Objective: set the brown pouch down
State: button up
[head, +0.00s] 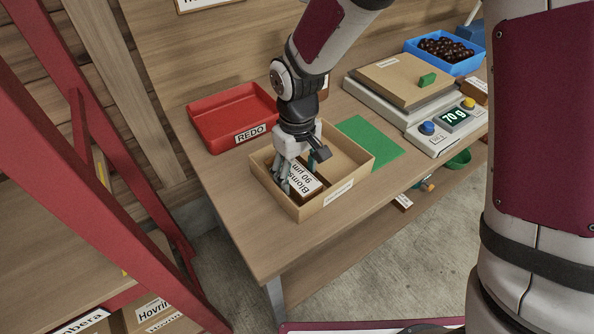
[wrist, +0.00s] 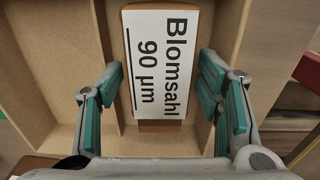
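The brown pouch (wrist: 160,60), with a white "Blomsahl 90 µm" label, lies in one compartment of a light wooden box on the bench. It also shows in the head view (head: 304,179), partly hidden by my fingers. The box (head: 338,193) has a divider, and the compartment to the left in the wrist view is empty. My gripper (wrist: 160,92) points down into the box with its teal-padded fingers on either side of the pouch.
A red tray marked REDO (head: 232,115) stands behind the box to the left. A green mat (head: 371,136) lies to the right, beside a scale (head: 432,133) reading 70 g. A blue crate (head: 470,66) of chestnuts stands at the back right. A red rack (head: 75,150) rises at left.

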aim_at(297, 175)
notch_tip(297, 175, up, 12)
jog(key=s+d+r+m+t, duration=0.2)
jog(key=s+d+r+m, duration=0.1)
jog(key=s+d+r, duration=0.7)
jog(key=s+d+m+t, duration=0.1)
jog(key=s+d+m, duration=0.3)
jog(key=s+d, duration=0.5)
jog(key=shift+s+d+r+m+t, duration=0.15)
jog(key=shift+s+m+t, duration=0.2)
jog(key=shift+s, duration=0.7)
jog(key=shift+r+t+p, duration=0.25)
jog(key=shift+r+p, duration=0.7)
